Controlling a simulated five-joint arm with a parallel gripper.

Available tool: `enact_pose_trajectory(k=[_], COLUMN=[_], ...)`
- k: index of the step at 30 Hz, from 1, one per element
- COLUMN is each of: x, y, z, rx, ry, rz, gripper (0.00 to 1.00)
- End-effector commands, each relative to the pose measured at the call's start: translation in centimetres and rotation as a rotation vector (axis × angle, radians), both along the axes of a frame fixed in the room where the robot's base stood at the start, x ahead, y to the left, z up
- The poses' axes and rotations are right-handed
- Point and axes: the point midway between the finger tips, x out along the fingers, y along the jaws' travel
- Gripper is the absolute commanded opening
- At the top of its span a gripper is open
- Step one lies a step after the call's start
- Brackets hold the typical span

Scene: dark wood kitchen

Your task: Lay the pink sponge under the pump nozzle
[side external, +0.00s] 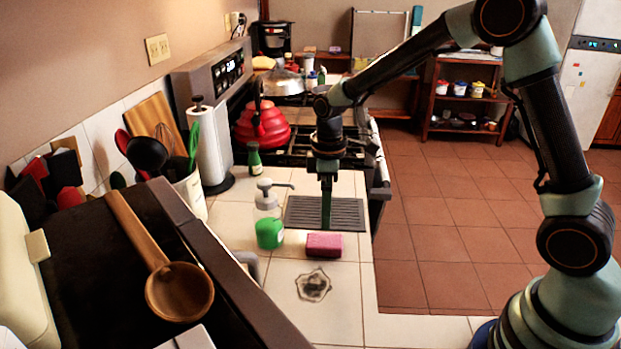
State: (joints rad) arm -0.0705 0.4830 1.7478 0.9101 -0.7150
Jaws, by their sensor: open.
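The pink sponge (324,245) lies flat on the white tiled counter, to the right of the pump bottle. The pump bottle (269,228) stands upright with green liquid in it. Its grey pump nozzle (283,186) points right, toward my gripper. My gripper (326,222) points down over the dark ribbed mat (350,214), just behind the sponge in the picture. It is open, with nothing seen between the fingers. The fingers appear nearly edge-on, so their gap and exact height over the counter are hard to tell.
A green-capped bottle (254,159) and a paper towel roll (208,145) stand behind the pump bottle. A stove with a red pot (262,124) is farther back. A dark ledge with a wooden ladle (180,290) fills the left front. Tiles in front of the sponge are clear, apart from a dark stain.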

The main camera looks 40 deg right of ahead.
Motion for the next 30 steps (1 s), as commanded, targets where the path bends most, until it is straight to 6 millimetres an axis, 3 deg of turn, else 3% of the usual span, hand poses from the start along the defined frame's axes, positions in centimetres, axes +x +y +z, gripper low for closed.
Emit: enact_pose_trajectory(k=[3, 9, 14, 21, 30], x=[0.1, 0.0, -1.1, -5.2, -11.3], y=[0.0, 0.0, -0.4, -1.4, -2.5], z=[1.9, 3.5, 6.0, 11.3, 14.7], rx=[0.001, 0.000, 0.006, 0.038, 0.116], ry=[-0.004, -0.006, -0.052, -0.192, -0.361], rz=[0.000, -0.005, -0.074, -0.297, -0.582], gripper=[0.97, 0.97, 0.97, 0.97, 0.97])
